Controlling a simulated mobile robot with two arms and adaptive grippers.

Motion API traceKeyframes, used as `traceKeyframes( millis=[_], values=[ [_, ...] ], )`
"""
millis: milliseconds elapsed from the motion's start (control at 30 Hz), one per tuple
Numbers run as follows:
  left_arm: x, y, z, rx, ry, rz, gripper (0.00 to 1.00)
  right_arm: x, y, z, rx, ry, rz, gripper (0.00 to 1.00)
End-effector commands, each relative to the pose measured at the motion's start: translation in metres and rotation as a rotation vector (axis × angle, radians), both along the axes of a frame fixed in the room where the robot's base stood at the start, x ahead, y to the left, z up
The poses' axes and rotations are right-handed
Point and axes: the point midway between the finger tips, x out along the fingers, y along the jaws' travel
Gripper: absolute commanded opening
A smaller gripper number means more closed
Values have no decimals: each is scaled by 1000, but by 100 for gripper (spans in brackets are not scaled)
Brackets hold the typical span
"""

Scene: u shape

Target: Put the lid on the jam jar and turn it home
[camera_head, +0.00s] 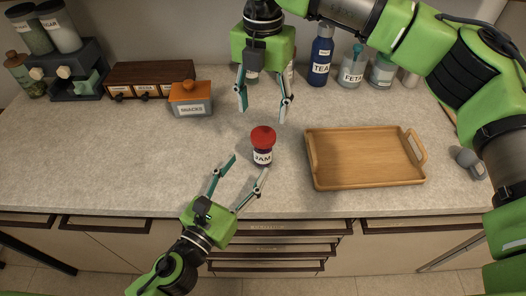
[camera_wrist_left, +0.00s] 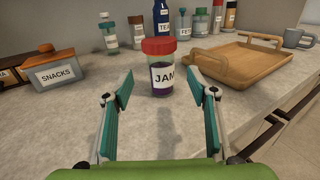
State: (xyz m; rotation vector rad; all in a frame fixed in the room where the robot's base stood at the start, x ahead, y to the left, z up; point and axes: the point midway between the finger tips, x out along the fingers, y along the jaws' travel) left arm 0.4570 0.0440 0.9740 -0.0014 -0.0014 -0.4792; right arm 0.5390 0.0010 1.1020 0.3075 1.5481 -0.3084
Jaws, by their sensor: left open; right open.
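The jam jar (camera_head: 263,157) stands upright on the counter, with dark purple contents and a white JAM label. The red lid (camera_head: 263,136) sits on top of it; whether it is turned tight cannot be told. In the left wrist view the jar (camera_wrist_left: 161,82) stands ahead, with the lid (camera_wrist_left: 159,46) on its mouth. My left gripper (camera_head: 249,164) is open, in front of the jar with its fingers pointing at it; its fingers also show in the wrist view (camera_wrist_left: 162,88). My right gripper (camera_head: 263,112) is open and empty above and behind the jar, fingers pointing down.
A wooden tray (camera_head: 366,157) lies right of the jar. A snacks box (camera_head: 191,100) and a wooden drawer box (camera_head: 150,80) stand at the back left. A tea bottle (camera_head: 320,57) and feta jar (camera_head: 352,70) stand at the back. The counter left of the jar is clear.

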Motion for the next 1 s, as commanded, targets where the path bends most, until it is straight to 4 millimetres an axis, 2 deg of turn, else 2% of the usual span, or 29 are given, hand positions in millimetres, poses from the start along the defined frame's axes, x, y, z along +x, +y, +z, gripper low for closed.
traceKeyframes(
  millis=[300,500,667,967,1000],
  values=[
    [51,-26,1,0,-2,0,53,0,0,0,0,0,0,55],
    [73,-38,1,1,-2,0,53,0,0,0,0,0,0,55],
    [81,-43,0,1,0,0,53,0,0,0,0,0,0,55],
    [82,-43,0,1,0,0,53,0,0,0,0,0,0,55],
    [82,-43,0,1,0,0,45,0,0,0,0,0,0,55]
  ],
)
